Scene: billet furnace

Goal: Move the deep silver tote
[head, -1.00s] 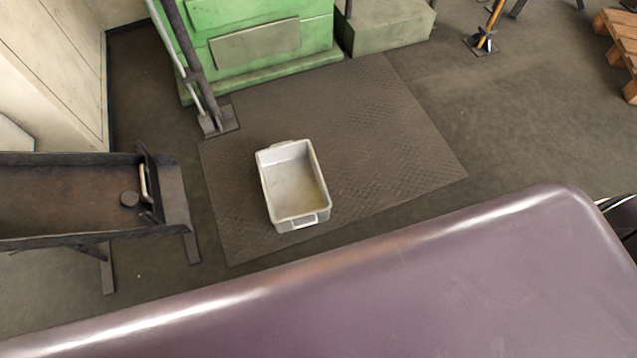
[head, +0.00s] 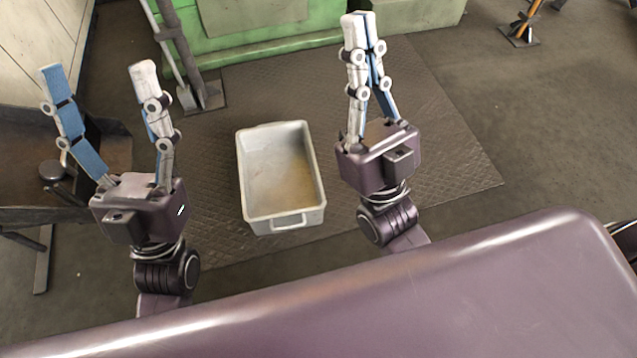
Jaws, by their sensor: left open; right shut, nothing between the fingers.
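The deep silver tote (head: 283,222) is a pale grey, open-topped box standing upright on the dark floor plate, in the middle of the head view. It looks empty, with a brownish stain on its inside bottom. A handle shows on its near end. My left gripper (head: 97,72) is to the left of the tote, open with its fingers spread and nothing between them. My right gripper (head: 358,20) is to the right of the tote, shut with its fingers together and empty. Neither gripper appears to touch the tote.
The tote stands on a textured dark floor plate (head: 440,150). A green machine (head: 270,45) is behind it, with a metal post (head: 185,60) at its left corner. A dark metal trough (head: 105,150) is at the left, partly behind my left gripper. Open floor lies to the right.

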